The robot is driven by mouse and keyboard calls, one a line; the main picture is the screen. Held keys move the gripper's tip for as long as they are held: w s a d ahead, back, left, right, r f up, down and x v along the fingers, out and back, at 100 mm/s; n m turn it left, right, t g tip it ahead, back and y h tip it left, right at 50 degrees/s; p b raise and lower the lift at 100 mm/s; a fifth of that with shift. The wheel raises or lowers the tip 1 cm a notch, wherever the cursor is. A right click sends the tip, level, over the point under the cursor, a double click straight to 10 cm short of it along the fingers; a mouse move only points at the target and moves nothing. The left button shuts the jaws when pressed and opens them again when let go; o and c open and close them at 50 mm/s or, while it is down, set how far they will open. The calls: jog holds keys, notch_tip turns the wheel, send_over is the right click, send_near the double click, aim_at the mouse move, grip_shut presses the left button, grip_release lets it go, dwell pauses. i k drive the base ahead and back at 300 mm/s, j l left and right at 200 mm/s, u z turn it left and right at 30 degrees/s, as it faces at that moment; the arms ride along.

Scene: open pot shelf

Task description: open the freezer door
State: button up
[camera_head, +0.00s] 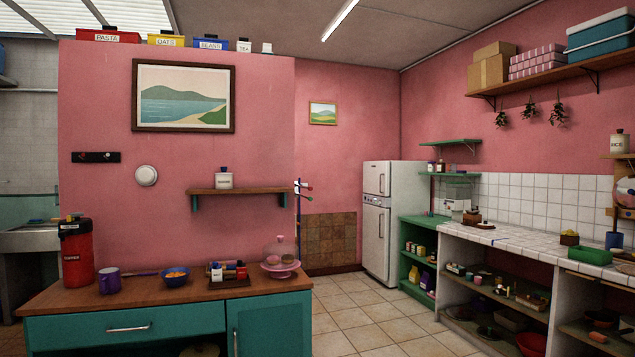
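A white two-door fridge-freezer (410,215) stands in the far corner, right of the picture's middle. Its smaller upper door (377,178), which looks like the freezer door, appears shut. An upright handle (382,183) shows on that upper door. The taller lower door (376,243) also looks shut, with its own upright handle (380,224). The fridge is several steps away across the room. My gripper is not in view.
A teal counter with a wooden top (140,297) blocks the near left, carrying a red flask (77,255), a blue bowl (176,277) and a cake dome (280,258). A tiled counter (480,234) with open shelves runs along the right. Tiled floor (352,315) between them is clear.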

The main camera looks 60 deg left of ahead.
aim_at(376, 175)
jog(key=u, duration=1.6)
jog(key=i, duration=7.05)
jog(key=j+u, duration=0.05)
jog(key=j, duration=0.25)
